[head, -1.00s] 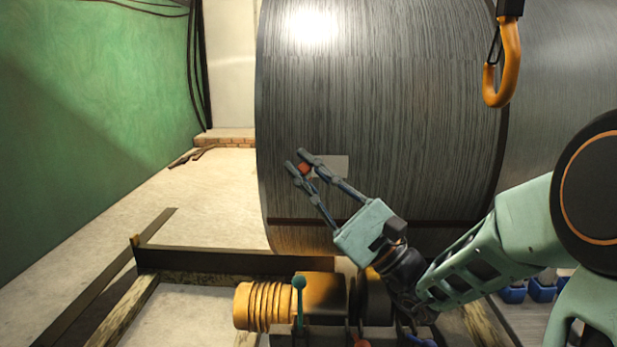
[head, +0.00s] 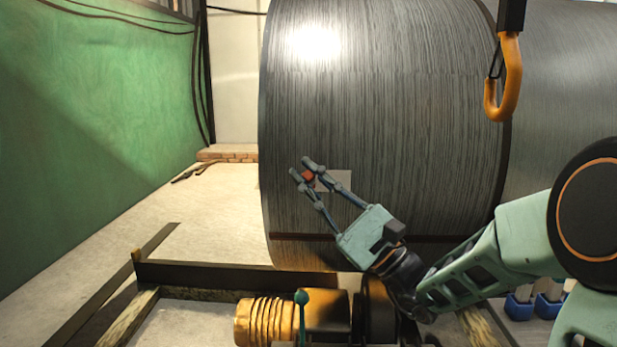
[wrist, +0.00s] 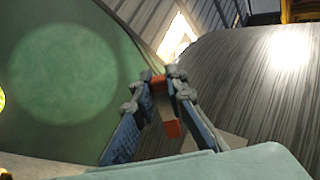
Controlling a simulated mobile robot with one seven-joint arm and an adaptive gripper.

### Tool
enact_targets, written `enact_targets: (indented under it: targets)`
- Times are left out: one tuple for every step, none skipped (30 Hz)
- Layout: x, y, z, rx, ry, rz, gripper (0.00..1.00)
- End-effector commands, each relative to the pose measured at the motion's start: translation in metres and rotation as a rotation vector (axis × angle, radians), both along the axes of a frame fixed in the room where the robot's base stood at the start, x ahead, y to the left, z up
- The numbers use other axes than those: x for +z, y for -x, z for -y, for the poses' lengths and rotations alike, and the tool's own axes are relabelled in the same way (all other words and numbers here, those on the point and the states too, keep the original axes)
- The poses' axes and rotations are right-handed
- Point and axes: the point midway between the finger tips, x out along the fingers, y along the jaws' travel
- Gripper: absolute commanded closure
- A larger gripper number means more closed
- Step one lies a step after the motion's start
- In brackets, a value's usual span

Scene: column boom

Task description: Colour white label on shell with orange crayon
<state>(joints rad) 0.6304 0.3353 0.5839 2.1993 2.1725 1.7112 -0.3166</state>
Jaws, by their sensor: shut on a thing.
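The shell is a large dark, streaked metal cylinder (head: 400,110) that fills the middle of the head view. A small pale label (head: 338,181) sits low on its left part, and no orange marks can be made out on it. My gripper (head: 301,167) is shut on the orange crayon (head: 308,175), in front of the shell by the label's upper left edge. In the wrist view the crayon (wrist: 171,128) is between the fingers (wrist: 155,90). The label (wrist: 213,143) is partly hidden below them. I cannot tell whether the crayon touches the shell.
An orange hook (head: 508,80) hangs at the upper right. A yellow ribbed machine part (head: 262,321) and a dark beam (head: 215,278) lie below the shell.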

Motion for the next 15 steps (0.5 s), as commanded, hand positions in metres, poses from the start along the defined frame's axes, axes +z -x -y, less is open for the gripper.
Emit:
enact_targets:
  targets:
    - [0.0001, -0.0004, 0.0, 0.0, 0.0, 0.0, 1.0]
    - [0.0001, -0.0008, 0.0001, 0.0, 0.0, 0.0, 1.0]
    - [0.0001, -0.0015, 0.0001, 0.0, 0.0, 0.0, 1.0]
    - [0.0001, -0.0021, 0.0001, 0.0, 0.0, 0.0, 1.0]
    - [0.0001, -0.0026, 0.0002, 0.001, 0.0, -0.001, 1.0]
    - [0.0001, -0.0035, 0.0001, 0.001, 0.0, -0.001, 1.0]
    - [0.0001, -0.0041, 0.0001, 0.001, 0.0, -0.001, 1.0]
    - [0.0001, -0.0047, 0.0002, 0.001, 0.0, -0.001, 1.0]
    - [0.0003, -0.0055, 0.0002, 0.001, 0.0, -0.001, 1.0]
    - [0.0003, -0.0062, 0.0001, 0.0, 0.0, 0.0, 1.0]
    - [0.0004, -0.0068, 0.0002, 0.0, 0.0, 0.0, 1.0]
    - [0.0004, -0.0075, 0.0002, 0.001, 0.0, 0.001, 1.0]
    - [0.0005, -0.0082, 0.0002, 0.001, 0.0, 0.001, 1.0]
    - [0.0005, -0.0088, 0.0002, 0.0, 0.0, 0.0, 1.0]
    - [0.0005, -0.0096, 0.0002, 0.0, 0.0, 0.0, 1.0]
